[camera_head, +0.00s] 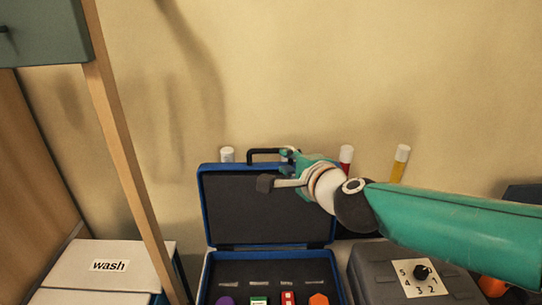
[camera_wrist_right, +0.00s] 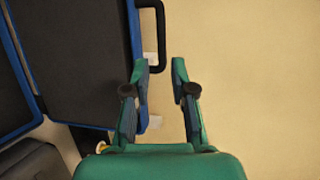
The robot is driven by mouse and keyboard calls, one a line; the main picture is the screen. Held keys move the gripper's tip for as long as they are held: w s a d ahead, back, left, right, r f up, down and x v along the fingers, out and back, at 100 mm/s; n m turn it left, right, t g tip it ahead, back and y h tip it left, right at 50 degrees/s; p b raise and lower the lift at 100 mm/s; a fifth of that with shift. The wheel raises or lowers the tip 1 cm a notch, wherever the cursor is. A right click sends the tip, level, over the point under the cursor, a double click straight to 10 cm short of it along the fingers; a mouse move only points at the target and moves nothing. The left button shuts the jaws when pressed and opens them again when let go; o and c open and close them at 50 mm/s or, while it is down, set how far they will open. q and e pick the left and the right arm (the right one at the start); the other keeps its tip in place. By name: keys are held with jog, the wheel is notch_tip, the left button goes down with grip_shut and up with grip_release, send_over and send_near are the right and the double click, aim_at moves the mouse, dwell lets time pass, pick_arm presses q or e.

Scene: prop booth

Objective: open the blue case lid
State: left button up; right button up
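The blue case (camera_head: 204,262) stands open, its lid (camera_head: 265,210) raised about upright with the dark lining facing me. The black handle (camera_head: 262,152) is on the lid's top edge. My right gripper (camera_head: 275,172) is at the lid's upper right, partly in front of the handle. In the right wrist view, its two fingers (camera_wrist_right: 161,72) are apart and nothing is clamped. The lid (camera_wrist_right: 85,60) lies on the left there, and the handle (camera_wrist_right: 160,35) reaches close to the fingertips; I cannot tell whether they touch. My left gripper is not in view.
Several coloured pieces, including an orange one (camera_head: 318,299), sit in the case. A grey box with a numbered dial (camera_head: 422,272) stands at right, a "wash" box (camera_head: 105,252) at left beside a wooden post (camera_head: 128,170). Capped tubes (camera_head: 400,165) stand behind the lid.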

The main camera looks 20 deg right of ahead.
aim_at(271, 153)
jog(key=x, duration=1)
jog(key=shift+w, duration=0.25)
jog(key=shift+f, duration=0.1)
grip_shut()
jog(key=shift+a, duration=0.1)
